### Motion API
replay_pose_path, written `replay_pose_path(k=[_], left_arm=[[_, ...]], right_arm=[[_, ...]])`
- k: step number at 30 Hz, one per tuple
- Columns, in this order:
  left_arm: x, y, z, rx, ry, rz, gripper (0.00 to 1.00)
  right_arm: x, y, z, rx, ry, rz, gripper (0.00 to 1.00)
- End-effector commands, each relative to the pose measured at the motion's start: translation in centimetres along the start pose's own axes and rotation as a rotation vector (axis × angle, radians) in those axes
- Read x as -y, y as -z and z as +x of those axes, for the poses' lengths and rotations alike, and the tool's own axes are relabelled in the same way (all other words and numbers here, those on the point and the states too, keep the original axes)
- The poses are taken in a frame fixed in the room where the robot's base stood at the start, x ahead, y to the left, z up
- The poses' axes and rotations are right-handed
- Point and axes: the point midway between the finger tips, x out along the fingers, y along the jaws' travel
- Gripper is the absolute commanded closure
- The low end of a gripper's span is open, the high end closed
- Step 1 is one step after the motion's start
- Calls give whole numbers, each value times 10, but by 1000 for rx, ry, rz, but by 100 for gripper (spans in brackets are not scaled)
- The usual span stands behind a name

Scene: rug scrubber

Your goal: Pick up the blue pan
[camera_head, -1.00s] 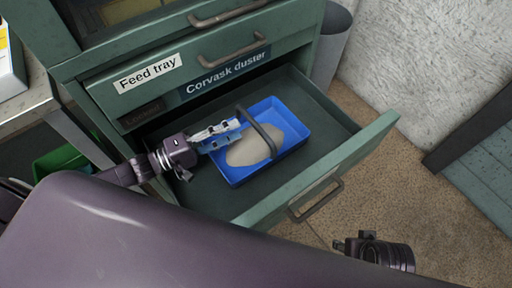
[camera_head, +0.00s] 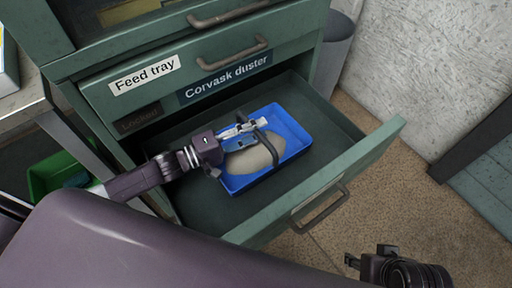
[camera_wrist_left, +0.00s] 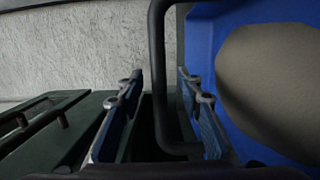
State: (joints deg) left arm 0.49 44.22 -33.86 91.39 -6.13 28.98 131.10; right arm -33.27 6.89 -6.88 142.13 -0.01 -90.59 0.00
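The blue pan (camera_head: 293,122) sits in the open drawer, with a beige mound (camera_head: 252,158) in it and a dark handle (camera_head: 270,146) arching over it. My left gripper (camera_head: 252,126) is over the pan at the handle. In the left wrist view, my left gripper's fingers (camera_wrist_left: 160,105) are apart. The handle bar (camera_wrist_left: 158,60) passes between them without visible contact on both sides. The pan's blue wall (camera_wrist_left: 205,50) and the mound (camera_wrist_left: 275,85) are at the right there. My right gripper (camera_head: 368,258) is low at the right, away from the drawer; its opening is unclear.
The open green drawer (camera_head: 210,210) surrounds the pan, with its front panel (camera_head: 330,175) and pull handle (camera_head: 318,208) at the lower right. A grey bin (camera_head: 335,50) stands behind. A green container (camera_head: 58,170) is left.

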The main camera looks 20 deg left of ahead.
Motion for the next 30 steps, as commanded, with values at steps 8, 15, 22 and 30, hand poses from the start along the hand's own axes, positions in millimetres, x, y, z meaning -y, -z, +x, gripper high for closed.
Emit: replay_pose_path(k=[8,15,22,30], left_arm=[[0,0,0,0,1,0,76],[0,0,0,0,2,0,100],[1,0,-1,0,2,0,100],[-1,0,0,1,-2,1,100]], right_arm=[[0,0,0,0,0,0,60],[0,0,0,0,0,0,60],[0,0,0,0,0,0,60],[0,0,0,0,0,0,60]])
